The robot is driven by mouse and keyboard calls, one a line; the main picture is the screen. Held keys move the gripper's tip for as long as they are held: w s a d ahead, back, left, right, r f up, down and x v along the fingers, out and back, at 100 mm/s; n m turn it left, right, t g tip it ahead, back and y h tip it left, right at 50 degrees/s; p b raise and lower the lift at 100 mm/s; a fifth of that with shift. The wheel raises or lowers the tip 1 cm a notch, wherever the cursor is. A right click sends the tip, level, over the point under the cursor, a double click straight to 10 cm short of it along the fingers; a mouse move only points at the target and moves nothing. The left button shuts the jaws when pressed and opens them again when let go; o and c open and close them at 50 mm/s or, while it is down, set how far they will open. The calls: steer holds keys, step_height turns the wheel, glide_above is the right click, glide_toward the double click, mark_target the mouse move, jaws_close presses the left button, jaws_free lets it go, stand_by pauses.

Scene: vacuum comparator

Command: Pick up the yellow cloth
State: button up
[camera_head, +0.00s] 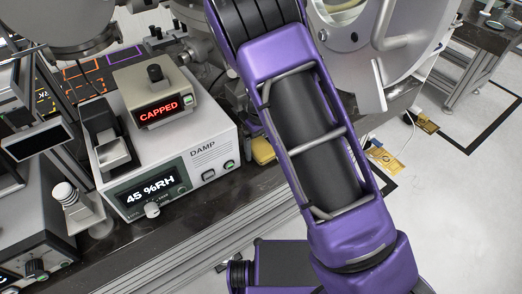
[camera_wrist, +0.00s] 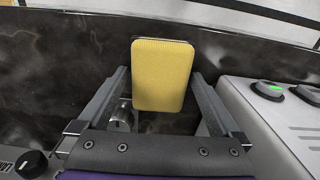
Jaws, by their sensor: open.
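The yellow cloth (camera_wrist: 162,75) shows in the wrist view as a flat rounded rectangle, in the upper middle of the picture. In the head view a small part of the yellow cloth (camera_head: 263,150) shows beside the grey box, partly hidden by my purple arm. My gripper (camera_wrist: 160,82) is open in the wrist view, with one finger on each side of the cloth. I see gaps between the cloth and both fingers. In the head view my gripper is hidden behind my arm.
A grey box (camera_head: 208,153) marked DAMP stands left of the cloth on the dark bench (camera_head: 180,222); its display reads 45 %RH. A smaller unit (camera_head: 155,95) reading CAPPED sits on it.

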mark_target(261, 147)
steer(key=c, duration=1.2)
steer(key=shift+o, duration=0.2)
steer(key=shift+r, duration=0.1)
steer(key=shift+r, duration=0.65)
step_height(261, 147, up, 2)
steer(key=shift+s+r, duration=0.1)
steer(key=shift+s, duration=0.05)
steer(key=s+d, duration=0.2)
steer(key=s, duration=1.5)
steer(key=shift+s, duration=0.35)
